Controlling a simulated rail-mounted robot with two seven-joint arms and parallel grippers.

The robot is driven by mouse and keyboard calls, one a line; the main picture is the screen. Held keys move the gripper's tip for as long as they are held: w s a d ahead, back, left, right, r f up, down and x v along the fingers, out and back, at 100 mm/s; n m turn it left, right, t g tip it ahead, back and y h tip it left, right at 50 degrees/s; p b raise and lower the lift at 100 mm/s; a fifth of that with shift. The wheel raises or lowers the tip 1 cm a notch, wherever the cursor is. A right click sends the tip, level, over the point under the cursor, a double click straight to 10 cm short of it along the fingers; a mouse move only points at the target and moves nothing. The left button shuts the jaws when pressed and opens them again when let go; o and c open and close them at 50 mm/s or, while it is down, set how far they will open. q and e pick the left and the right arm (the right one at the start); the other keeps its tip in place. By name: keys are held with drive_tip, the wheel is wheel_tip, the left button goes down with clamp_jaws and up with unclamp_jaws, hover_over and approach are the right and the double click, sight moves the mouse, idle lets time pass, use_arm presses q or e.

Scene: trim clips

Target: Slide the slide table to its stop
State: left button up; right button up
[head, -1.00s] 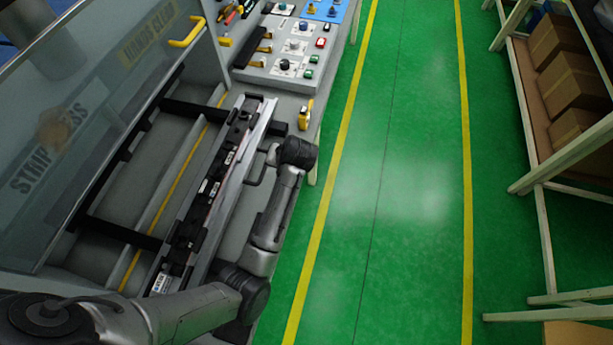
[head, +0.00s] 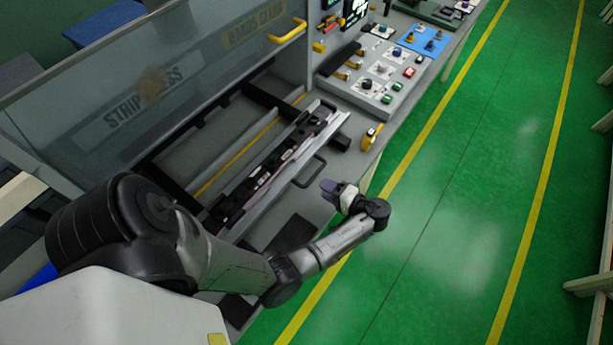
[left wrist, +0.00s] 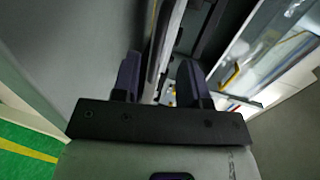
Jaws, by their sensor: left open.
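The slide table (head: 247,207) is the long, narrow bed with black clip fixtures and a pale metal edge, lying along the press bed in the head view. A dark loop handle (head: 311,174) sticks out from its right side. My left gripper (head: 329,190) is open, near the bench's front edge, just right of and below the handle; a small gap seems to separate them. In the left wrist view, its two fingers (left wrist: 160,84) stand apart with a metal edge showing beyond the gap; I cannot tell whether it lies between them. My right gripper is not in view.
A control panel (head: 372,72) with buttons stands beyond the table. A small yellow device (head: 371,136) sits on the bench edge. A clear guard (head: 150,90) with a yellow handle (head: 288,31) rises on the left. The green floor (head: 450,190) at right is clear.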

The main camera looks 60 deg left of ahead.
use_arm(q)
drive_tip(key=p+x, duration=0.1)
drive_tip(key=x, duration=0.7)
drive_tip(key=shift+s+a+f, duration=0.1)
drive_tip(key=shift+a, duration=0.25)
clamp_jaws()
